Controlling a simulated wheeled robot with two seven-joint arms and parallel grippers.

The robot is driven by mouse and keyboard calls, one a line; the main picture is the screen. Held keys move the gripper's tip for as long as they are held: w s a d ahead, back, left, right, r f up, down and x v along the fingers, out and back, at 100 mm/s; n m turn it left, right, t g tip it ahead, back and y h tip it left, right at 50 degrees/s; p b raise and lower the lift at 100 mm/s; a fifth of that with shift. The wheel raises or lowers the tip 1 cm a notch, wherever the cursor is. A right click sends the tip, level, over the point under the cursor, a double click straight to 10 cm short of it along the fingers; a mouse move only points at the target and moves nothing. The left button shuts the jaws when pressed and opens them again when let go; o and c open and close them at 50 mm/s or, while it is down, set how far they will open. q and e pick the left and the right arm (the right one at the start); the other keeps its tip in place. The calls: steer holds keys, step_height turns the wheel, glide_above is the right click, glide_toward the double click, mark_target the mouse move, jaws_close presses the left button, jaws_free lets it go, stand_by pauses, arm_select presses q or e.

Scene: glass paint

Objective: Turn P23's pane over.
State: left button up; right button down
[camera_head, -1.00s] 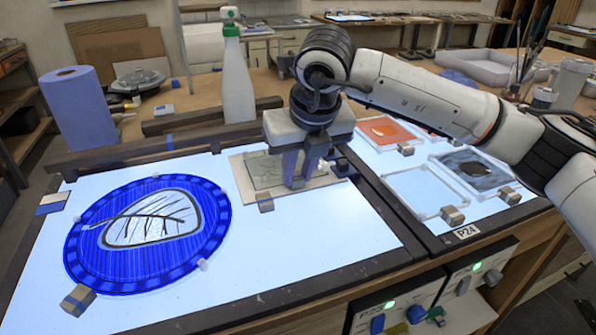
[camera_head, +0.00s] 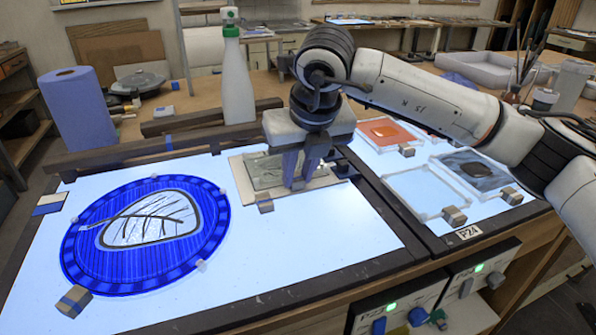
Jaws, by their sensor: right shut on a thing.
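The left light table (camera_head: 330,260) bears a round blue pane (camera_head: 80,235) with a pale leaf and dark veins. Near its back edge lies a small greenish clear pane (camera_head: 264,172) on a beige sheet (camera_head: 238,178). My right gripper (camera_head: 297,184) points down over the right part of this small pane and is shut on it; the fingers hide the exact grip. The pane looks flat, and I cannot tell whether it is clear of the sheet. A "P23" label (camera_head: 371,301) shows partly on the control box below this table. My left gripper is not in view.
The right light table, labelled P24 (camera_head: 468,232), holds an orange pane (camera_head: 385,131), a grey pane (camera_head: 475,168) and an empty-looking frame (camera_head: 425,192). Small blocks (camera_head: 74,301) stand around. A white bottle (camera_head: 237,80) and blue roll (camera_head: 78,108) stand behind.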

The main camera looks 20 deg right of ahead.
steer(key=shift+f, duration=0.2)
stand_by(0.5)
steer(key=c, duration=1.5)
jaws_free()
steer(key=b+v, duration=0.1)
steer(key=v, duration=0.9)
steer(key=shift+s+r, duration=0.1)
steer(key=shift+s, duration=0.1)
